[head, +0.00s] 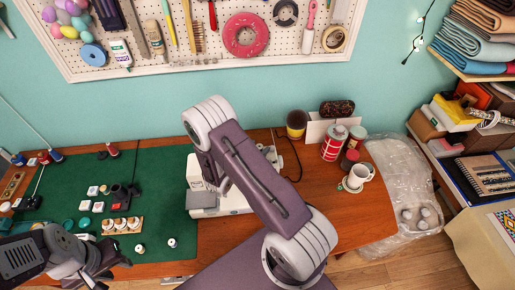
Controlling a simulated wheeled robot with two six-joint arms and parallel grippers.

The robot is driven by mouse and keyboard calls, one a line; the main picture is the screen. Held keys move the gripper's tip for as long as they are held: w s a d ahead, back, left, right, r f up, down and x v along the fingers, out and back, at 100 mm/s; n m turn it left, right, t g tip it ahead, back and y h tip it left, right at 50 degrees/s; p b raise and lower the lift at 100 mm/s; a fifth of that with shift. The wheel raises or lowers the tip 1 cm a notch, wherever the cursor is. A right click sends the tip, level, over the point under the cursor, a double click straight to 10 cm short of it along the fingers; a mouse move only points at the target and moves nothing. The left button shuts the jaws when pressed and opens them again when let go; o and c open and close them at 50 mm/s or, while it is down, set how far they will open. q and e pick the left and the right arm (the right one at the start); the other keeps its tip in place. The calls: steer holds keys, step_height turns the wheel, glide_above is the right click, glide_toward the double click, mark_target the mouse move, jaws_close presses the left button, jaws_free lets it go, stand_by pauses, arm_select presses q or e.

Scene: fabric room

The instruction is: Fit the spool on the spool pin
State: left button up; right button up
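A white sewing machine (206,200) stands on the table, mostly hidden behind my purple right arm. I cannot make out a spool pin on it. A red spool (113,150) stands at the mat's back edge, and a blue spool (56,154) is further left. Two small white-and-dark spools (172,242) stand near the mat's front edge. A wooden rack (122,232) holds several white-topped pieces. My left gripper (108,266) is low at the left, over the mat's front edge; its finger opening is unclear. My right gripper is hidden behind its own arm.
A green mat (165,190) covers the table's left part, with small boxes and a dark holder on it. Tins, jars and a white mug (358,176) stand at the right. A pegboard (200,50) hangs behind. The wooden table (330,220) is fairly bare at front right.

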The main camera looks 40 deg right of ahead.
steer(key=shift+a, duration=0.25)
steer(key=b+v, duration=0.2)
steer(key=v, duration=0.6)
steer(key=shift+s+a+r, duration=0.2)
steer(key=shift+s, duration=0.05)
steer(key=shift+d, duration=0.1)
